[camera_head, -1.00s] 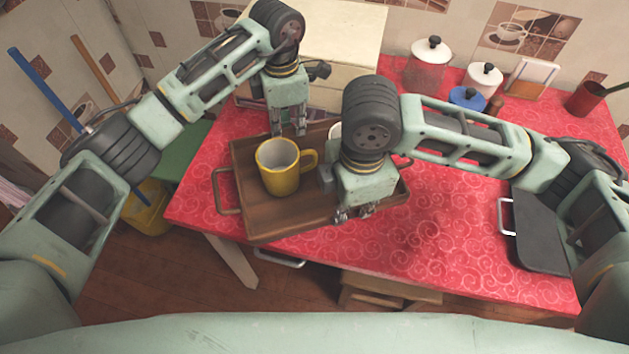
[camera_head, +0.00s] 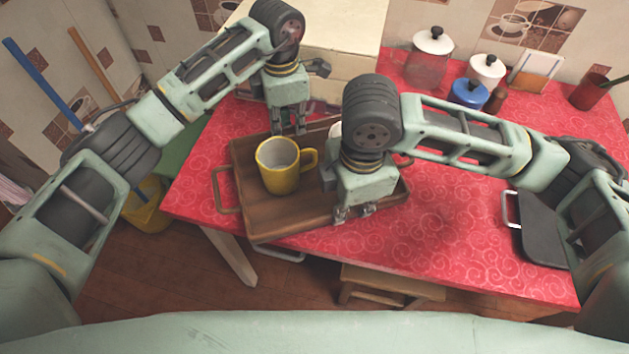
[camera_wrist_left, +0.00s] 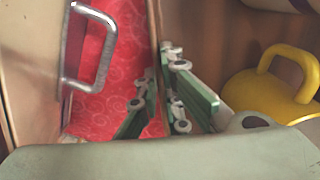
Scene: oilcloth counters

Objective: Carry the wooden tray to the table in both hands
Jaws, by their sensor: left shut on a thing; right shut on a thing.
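The brown wooden tray (camera_head: 300,215) is over the red-covered table, and I cannot tell whether it touches the cloth. A yellow mug (camera_head: 282,178) stands upright on it; the mug also shows in the left wrist view (camera_wrist_left: 262,95). A white object on the tray is mostly hidden behind my right arm. My left gripper (camera_head: 289,128) is shut on the tray's far edge; its fingers (camera_wrist_left: 170,100) straddle the tray wall in the left wrist view. My right gripper (camera_head: 353,212) is shut on the tray's near edge.
The red table (camera_head: 430,235) is clear to the tray's right. A dark flat board with a metal handle (camera_head: 540,235) lies at its right. Lidded canisters (camera_head: 430,62) stand at the back. A pale drawer cabinet (camera_head: 335,45) is behind the tray, and a stool (camera_head: 385,285) is below the front edge.

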